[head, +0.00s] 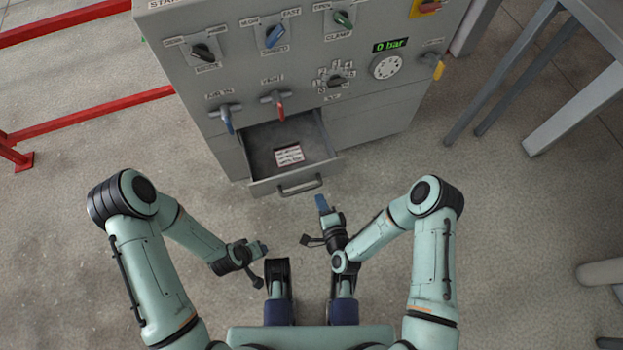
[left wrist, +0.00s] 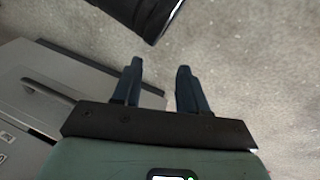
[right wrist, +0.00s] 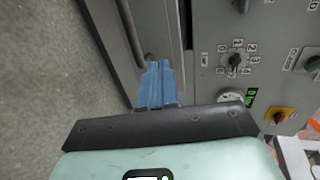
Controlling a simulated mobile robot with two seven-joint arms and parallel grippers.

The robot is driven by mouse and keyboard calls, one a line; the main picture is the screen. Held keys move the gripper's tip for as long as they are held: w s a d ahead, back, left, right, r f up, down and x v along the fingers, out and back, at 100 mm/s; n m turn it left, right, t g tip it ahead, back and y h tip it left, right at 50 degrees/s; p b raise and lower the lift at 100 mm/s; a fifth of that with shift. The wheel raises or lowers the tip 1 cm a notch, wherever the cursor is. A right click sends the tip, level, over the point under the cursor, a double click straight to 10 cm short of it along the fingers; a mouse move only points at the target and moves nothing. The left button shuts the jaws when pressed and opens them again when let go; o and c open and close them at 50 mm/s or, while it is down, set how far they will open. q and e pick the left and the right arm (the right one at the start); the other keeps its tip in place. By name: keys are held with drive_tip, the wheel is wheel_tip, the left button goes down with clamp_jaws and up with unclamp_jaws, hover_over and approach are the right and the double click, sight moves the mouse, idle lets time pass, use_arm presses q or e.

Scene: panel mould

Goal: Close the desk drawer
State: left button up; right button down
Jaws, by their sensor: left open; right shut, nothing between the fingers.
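The desk drawer (head: 262,150) is pulled out at the lower part of the grey panel cabinet (head: 375,115). A card with red and dark print (head: 289,155) lies inside it. Its bar handle (head: 300,186) is on the drawer front; the handle also shows in the left wrist view (left wrist: 48,88) and in the right wrist view (right wrist: 148,58). My right gripper (head: 321,203) is shut and empty, just in front of the handle's right end; I cannot tell if it touches. My left gripper (head: 264,248) is open and empty, lower left of the drawer, apart from it.
Levers, knobs and a 0 bar display (head: 390,45) are on the cabinet face above the drawer. Red rails (head: 90,112) stand at the left. A grey metal frame (head: 575,105) stands at the right. The floor around the drawer front is clear.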

sight(308, 172)
drive_tip(key=x, duration=0.2)
drive_tip(key=b+x, duration=0.1)
drive_tip(key=x, duration=0.2)
drive_tip(key=b+x, duration=0.1)
drive_tip(key=x, duration=0.2)
drive_tip(key=shift+w+r, duration=0.15)
drive_tip(key=shift+r, duration=0.15)
use_arm(q)
drive_tip(key=shift+g, duration=0.6)
drive_tip(key=shift+s+a+f, duration=0.2)
drive_tip(key=shift+s+f, duration=0.25)
drive_tip(key=shift+f, duration=0.25)
drive_tip(key=shift+s+a+f, duration=0.2)
drive_tip(key=shift+s+f, duration=0.2)
drive_tip(key=shift+f, duration=0.35)
drive_tip(key=shift+s+a+f, duration=0.2)
drive_tip(key=shift+s+f, duration=0.25)
drive_tip(key=shift+f, duration=0.25)
use_arm(e)
drive_tip(key=shift+w+a+r, duration=0.1)
drive_tip(key=shift+w+a, duration=0.15)
drive_tip(key=shift+w, duration=0.4)
